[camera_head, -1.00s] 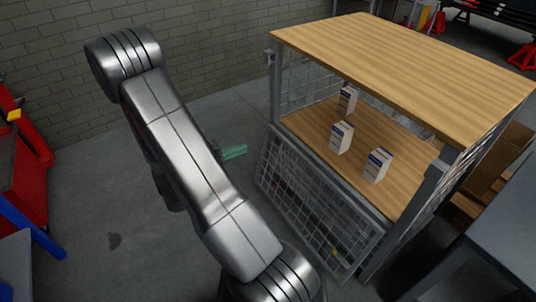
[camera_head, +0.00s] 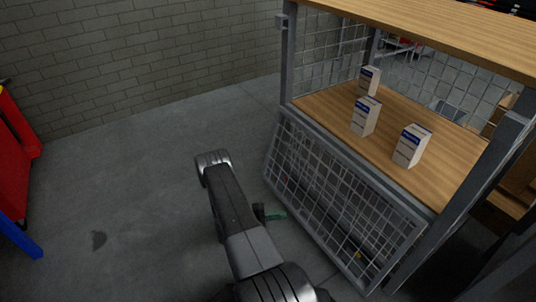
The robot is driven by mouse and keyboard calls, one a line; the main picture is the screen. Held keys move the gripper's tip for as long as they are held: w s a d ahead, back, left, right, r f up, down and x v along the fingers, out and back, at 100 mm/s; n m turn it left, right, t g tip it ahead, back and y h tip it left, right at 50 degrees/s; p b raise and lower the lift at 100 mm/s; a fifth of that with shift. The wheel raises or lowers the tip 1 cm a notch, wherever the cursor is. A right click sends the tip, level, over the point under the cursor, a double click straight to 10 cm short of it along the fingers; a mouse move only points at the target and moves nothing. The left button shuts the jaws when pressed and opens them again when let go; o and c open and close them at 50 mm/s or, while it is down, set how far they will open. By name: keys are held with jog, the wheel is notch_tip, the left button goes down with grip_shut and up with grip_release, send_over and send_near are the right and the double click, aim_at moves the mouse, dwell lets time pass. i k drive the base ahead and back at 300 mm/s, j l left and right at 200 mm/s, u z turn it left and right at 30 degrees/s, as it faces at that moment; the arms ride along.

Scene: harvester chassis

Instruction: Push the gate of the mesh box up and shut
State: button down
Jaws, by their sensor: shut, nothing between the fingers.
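The mesh box (camera_head: 290,62) stands at the right, with a wooden top and a wooden shelf (camera_head: 452,160). Its gate (camera_head: 338,196), a grey-framed wire panel, hangs down below the front edge of the shelf, its lower edge tilted outward from the box. The front opening above it is clear.
Three white-and-blue cartons, a back one (camera_head: 368,80), a middle one (camera_head: 366,117) and a front one (camera_head: 411,146), stand on the shelf. A grey post (camera_head: 490,165) bounds the opening at right. Open floor (camera_head: 140,195) lies left of the box. A red cabinet (camera_head: 14,150) stands far left.

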aim_at(371, 280)
jog(key=i+j, duration=0.85)
jog(key=i+j+z, duration=0.1)
jog(key=i+j, duration=1.65)
jog(key=j, duration=0.25)
jog(key=i+j+z, duration=0.15)
jog(key=z, duration=2.2)
